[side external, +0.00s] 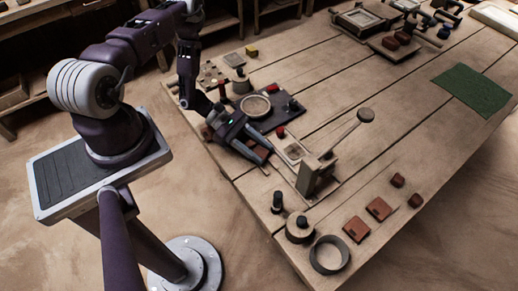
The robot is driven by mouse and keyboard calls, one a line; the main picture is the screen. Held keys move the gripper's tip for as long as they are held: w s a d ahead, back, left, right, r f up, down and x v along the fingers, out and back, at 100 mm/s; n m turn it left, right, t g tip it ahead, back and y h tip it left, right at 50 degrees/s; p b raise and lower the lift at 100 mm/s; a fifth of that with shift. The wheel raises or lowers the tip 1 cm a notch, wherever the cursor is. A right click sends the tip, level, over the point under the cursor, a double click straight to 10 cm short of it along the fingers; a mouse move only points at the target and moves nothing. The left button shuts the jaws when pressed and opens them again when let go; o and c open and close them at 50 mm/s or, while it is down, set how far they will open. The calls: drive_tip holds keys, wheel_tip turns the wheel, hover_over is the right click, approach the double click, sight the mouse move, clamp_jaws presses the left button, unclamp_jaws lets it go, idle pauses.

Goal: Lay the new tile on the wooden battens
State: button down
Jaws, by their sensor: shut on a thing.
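My gripper (264,158) is low over the near left edge of the table, left of the press. It is shut on a reddish-brown tile (261,147), which shows only in part between and behind the fingers. I cannot tell whether the tile touches anything below it. The wooden battens are not clearly distinguishable; the gripper hides part of the table there. A pale frame-like piece (295,151) lies just right of the gripper, beside the wooden press (316,174) with its raised lever and round knob (365,115).
Two reddish tiles (379,208) lie at front right, with smaller red blocks beyond. A ring (329,254) and a round wooden piece (299,228) stand at the near edge. A dark board with a round dish (255,106) lies behind my gripper. A green mat (472,90) is far right.

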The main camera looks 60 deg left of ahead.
drive_tip(key=c, duration=1.1)
unclamp_jaws()
drive_tip(key=shift+c, duration=0.2)
